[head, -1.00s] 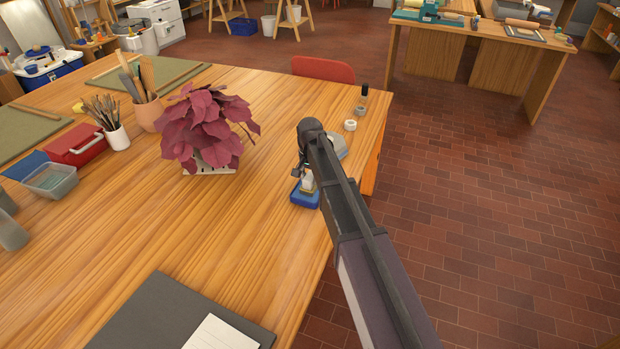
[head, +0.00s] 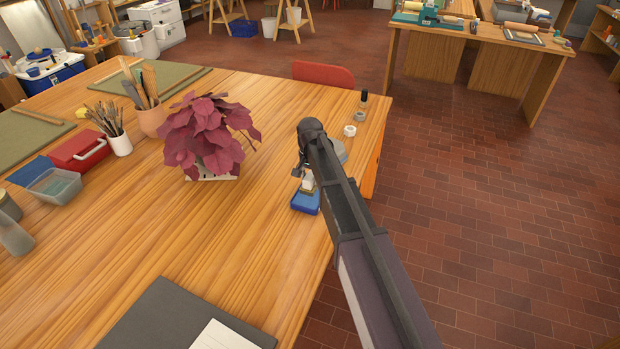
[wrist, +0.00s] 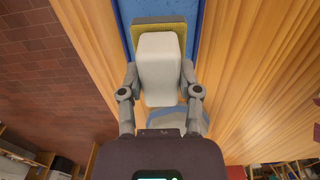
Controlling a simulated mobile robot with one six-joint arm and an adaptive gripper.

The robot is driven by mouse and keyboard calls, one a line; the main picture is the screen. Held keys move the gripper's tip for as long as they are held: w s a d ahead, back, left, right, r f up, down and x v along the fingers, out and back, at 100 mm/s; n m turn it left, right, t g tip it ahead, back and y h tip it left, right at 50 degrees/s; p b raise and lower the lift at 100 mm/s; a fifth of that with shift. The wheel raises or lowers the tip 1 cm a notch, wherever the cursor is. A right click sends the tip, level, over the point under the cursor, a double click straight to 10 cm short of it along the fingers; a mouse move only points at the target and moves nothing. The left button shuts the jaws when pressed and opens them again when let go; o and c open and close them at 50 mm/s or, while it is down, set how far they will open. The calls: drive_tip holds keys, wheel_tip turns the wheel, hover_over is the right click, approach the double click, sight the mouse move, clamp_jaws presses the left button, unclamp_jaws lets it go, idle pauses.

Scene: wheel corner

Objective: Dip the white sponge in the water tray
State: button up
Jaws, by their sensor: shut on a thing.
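My gripper (wrist: 163,90) is shut on the white sponge (wrist: 162,65), with one finger on each side of it. In the head view the white sponge (head: 307,184) is small and partly hidden by my arm. An olive-yellow layer or block (wrist: 160,27) shows right at its far end; I cannot tell whether it is part of the sponge. A small blue tray (head: 305,203) is under them at the table's right edge; whether they touch it is unclear. A translucent grey tray (head: 57,187) with blue-green contents, seemingly water, stands at the table's far left.
A dark red potted plant (head: 208,135) stands between the two trays. A red box (head: 83,151), a brush cup (head: 117,138) and a terracotta tool pot (head: 150,115) stand at the left. A dark board (head: 160,310) lies in front. The middle foreground of the wood is clear.

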sight(310, 176)
drive_tip(key=shift+r+p, duration=1.55)
drive_tip(key=shift+r, duration=0.25)
